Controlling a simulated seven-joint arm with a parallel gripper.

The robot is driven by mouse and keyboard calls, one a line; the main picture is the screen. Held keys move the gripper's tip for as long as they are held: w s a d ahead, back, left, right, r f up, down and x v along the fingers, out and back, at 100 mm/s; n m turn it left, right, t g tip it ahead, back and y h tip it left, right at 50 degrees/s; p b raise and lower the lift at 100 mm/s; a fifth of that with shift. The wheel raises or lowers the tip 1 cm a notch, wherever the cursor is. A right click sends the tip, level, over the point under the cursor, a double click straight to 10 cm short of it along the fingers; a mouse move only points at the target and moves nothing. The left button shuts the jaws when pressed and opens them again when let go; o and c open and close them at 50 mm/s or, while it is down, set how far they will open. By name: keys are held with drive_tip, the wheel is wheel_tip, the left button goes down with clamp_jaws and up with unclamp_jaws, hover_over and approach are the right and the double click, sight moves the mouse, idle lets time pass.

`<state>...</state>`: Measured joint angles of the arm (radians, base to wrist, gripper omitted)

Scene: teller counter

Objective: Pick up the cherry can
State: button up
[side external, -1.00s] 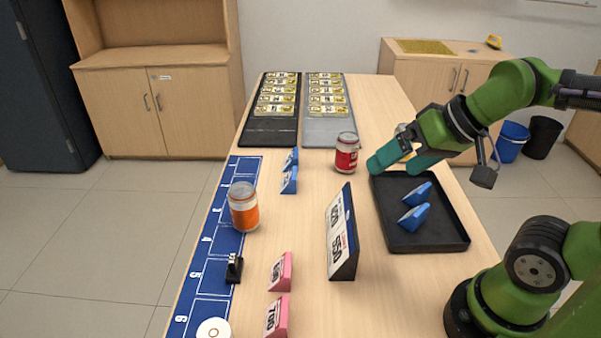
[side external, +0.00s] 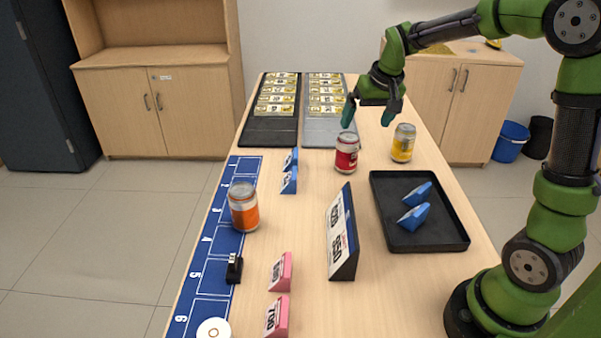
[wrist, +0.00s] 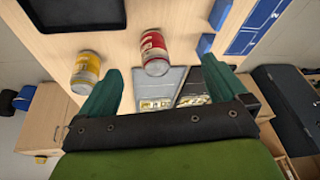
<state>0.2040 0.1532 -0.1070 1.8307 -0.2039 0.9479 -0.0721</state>
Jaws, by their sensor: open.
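The cherry can is most likely the red can (side external: 346,154) with a silver top, upright on the counter in the side view. It also shows in the wrist view (wrist: 155,54), just beyond and between my fingertips. A yellow can (side external: 402,144) stands to its right, and it shows in the wrist view (wrist: 86,72) beyond the left finger. An orange can (side external: 244,208) stands on the blue strip at the left. My gripper (side external: 368,117) is open and empty, fingers pointing down, above and slightly behind the red can, apart from it.
A black tray (side external: 458,240) with two blue wedges (side external: 415,217) lies at the right. A price sign (side external: 343,240), pink wedges (side external: 280,272) and blue wedges (side external: 289,178) stand on the counter (side external: 305,225). Two banknote trays (side external: 270,132) lie at the far end.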

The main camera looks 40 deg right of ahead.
sight(350, 137)
drive_tip(key=w+d+h, duration=0.1)
drive_tip(key=w+d, duration=0.3)
drive_tip(key=x, duration=0.9)
drive_tip(key=shift+w+d+f, duration=0.1)
drive_tip(key=shift+w+f, duration=0.15)
drive_tip(key=shift+w, duration=0.05)
drive_tip(key=shift+x, duration=3.05)
drive_tip(key=shift+w, duration=0.15)
drive_tip(key=c, duration=1.2)
drive_tip(key=shift+r, duration=0.1)
drive_tip(key=shift+c, duration=0.8)
drive_tip(key=shift+r, duration=0.1)
